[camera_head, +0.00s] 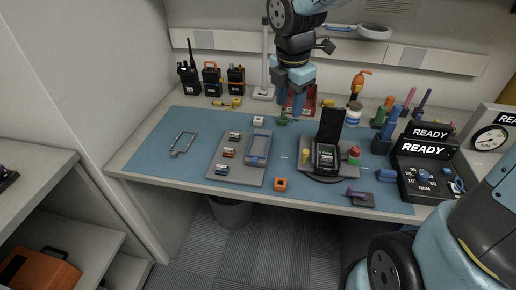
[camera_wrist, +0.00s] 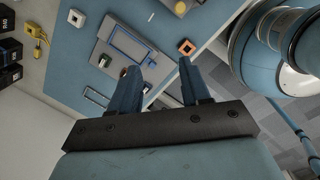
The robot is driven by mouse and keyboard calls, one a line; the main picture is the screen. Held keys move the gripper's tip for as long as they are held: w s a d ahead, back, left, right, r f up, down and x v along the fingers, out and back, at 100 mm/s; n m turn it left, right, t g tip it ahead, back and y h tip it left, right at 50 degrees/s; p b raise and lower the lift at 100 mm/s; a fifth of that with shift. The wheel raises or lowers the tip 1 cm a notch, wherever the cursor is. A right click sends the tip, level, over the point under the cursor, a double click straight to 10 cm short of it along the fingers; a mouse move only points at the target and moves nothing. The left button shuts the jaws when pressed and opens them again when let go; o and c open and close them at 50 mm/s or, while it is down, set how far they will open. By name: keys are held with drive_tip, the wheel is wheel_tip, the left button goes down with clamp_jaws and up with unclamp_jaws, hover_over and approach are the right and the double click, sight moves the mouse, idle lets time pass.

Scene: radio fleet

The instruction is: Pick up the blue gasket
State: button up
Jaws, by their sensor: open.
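The blue gasket (camera_head: 258,147) appears as a blue rectangular frame lying flat on the right part of a grey tray (camera_head: 226,174) on the blue mat. It also shows in the wrist view (camera_wrist: 114,37), beyond my fingertips. My gripper (camera_head: 291,112) points down above the back part of the mat, to the right of and behind the gasket, not touching it. In the wrist view my gripper (camera_wrist: 157,64) has its two fingers apart with nothing held between them.
A thin wire-like loop (camera_head: 183,142) lies on the mat at left. Several small parts sit on the tray, and an orange square part (camera_head: 280,184) lies in front. An open black device (camera_head: 327,155) stands right of the tray. Handheld radios (camera_head: 211,78) stand at back left.

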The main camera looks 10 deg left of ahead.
sight(254, 160)
drive_tip(key=s+a+f+n+g, duration=0.1)
drive_tip(key=a+f+n, duration=0.5)
drive_tip(key=a+n, duration=0.3)
drive_tip(key=shift+m, duration=0.3)
drive_tip(key=f, duration=1.3)
drive_tip(key=shift+d, duration=0.25)
drive_tip(key=shift+r, duration=0.1)
drive_tip(key=shift+c, duration=0.2)
clamp_jaws()
